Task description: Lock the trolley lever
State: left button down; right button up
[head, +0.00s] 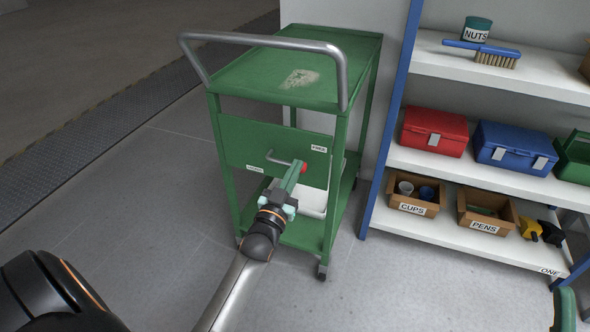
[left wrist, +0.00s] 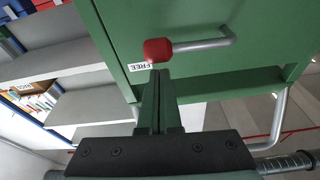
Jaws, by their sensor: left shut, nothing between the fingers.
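The green trolley (head: 232,140) stands ahead with a grey tubular handle (head: 262,40) at its top. On its front panel is the lever (head: 284,161), a bent grey rod ending in a red knob (head: 303,168). The knob is beside the FREE label (head: 319,149); a second label (head: 255,169) sits to the left. In the left wrist view the red knob (left wrist: 158,50) and the FREE label (left wrist: 140,66) lie just beyond my fingertips. My left gripper (head: 297,170) is shut and empty in front of the panel, very close to the knob; contact cannot be told. My right gripper is not seen.
A shelf unit (head: 458,160) with blue posts stands right of the trolley, holding a red toolbox (head: 434,131), a blue toolbox (head: 513,148) and cardboard bins. A green object (head: 565,312) shows at the lower right edge. The floor left of the trolley is clear.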

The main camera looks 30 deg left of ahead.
pick_arm(q)
jog(key=shift+f, duration=0.1)
jog(key=shift+f+m+h, duration=0.3)
jog(key=shift+f+m, duration=0.05)
jog(key=shift+m, duration=0.25)
jog(key=shift+f, duration=0.15)
jog(key=a+f+m+g+h, duration=0.1)
jog(key=a+f+m, duration=0.2)
jog(key=f+m, duration=0.2)
jog(key=s+a+f+m+h, duration=0.1)
jog(key=a+f+m+h, duration=0.1)
jog(key=m, duration=1)
jog(key=shift+s+a+f+m+g+h, duration=0.2)
jog(key=shift+a+f+m+g+h, duration=0.25)
jog(key=shift+f, duration=0.95)
jog(key=shift+a, duration=0.15)
